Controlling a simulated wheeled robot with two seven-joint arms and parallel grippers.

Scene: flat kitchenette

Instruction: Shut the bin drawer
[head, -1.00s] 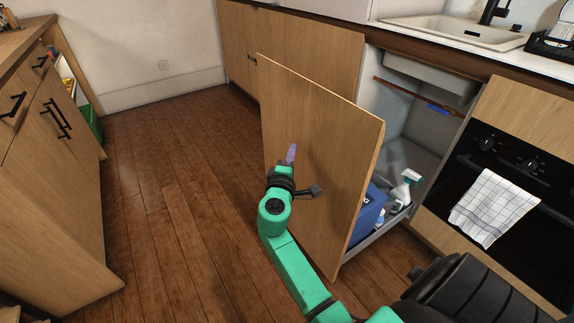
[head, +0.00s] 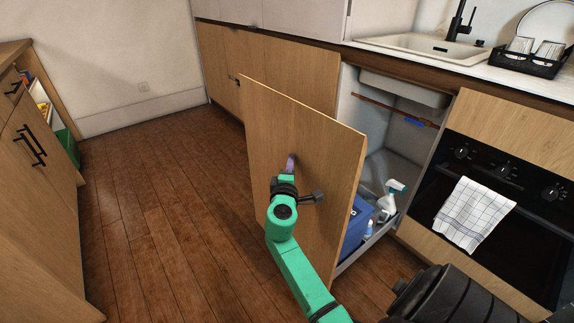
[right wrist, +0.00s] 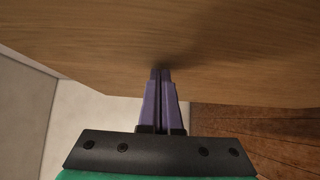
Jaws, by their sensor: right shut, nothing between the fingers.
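The bin drawer is pulled out from under the sink, with its tall wooden front (head: 318,150) standing well clear of the cabinet. Behind the front I see a blue bin (head: 357,225) and a white spray bottle (head: 390,198) in the grey drawer. My right gripper (head: 291,160) is shut and empty, its purple fingers at the outer face of the drawer front. In the right wrist view the closed fingertips (right wrist: 161,72) reach the wooden panel (right wrist: 200,40); they seem to touch it or nearly so. My left gripper is not in view.
An oven (head: 500,185) with a checked towel (head: 474,212) on it is right of the drawer. The sink (head: 425,45) is above. Wooden drawers (head: 35,190) stand at the left. The wooden floor (head: 160,200) between is clear.

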